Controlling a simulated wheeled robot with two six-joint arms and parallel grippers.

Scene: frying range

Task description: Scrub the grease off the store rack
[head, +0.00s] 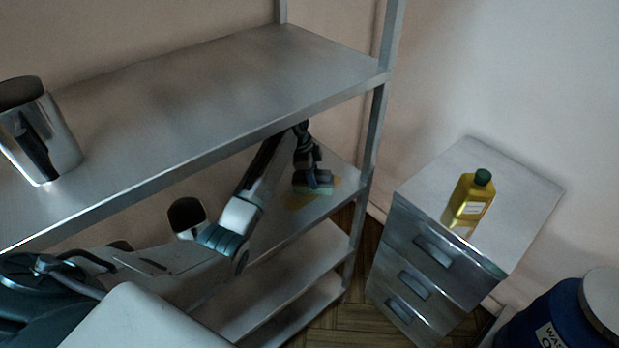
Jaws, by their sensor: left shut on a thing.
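The store rack (225,85) is a grey metal unit with several shelves. My left arm reaches in under its upper shelf. My left gripper (313,180) is shut on a sponge (313,190), of which a thin greenish edge shows beneath it. The sponge is down at the second shelf (290,222), over a yellow-brown grease patch (298,203). My right gripper is not in view.
A shiny metal pot (50,145) stands on the upper shelf at the left. A dark-topped container (186,216) is on the second shelf. A drawer cabinet (520,190) bears a yellow bottle (468,200) with a green cap. A blue drum (545,318) stands at the lower right.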

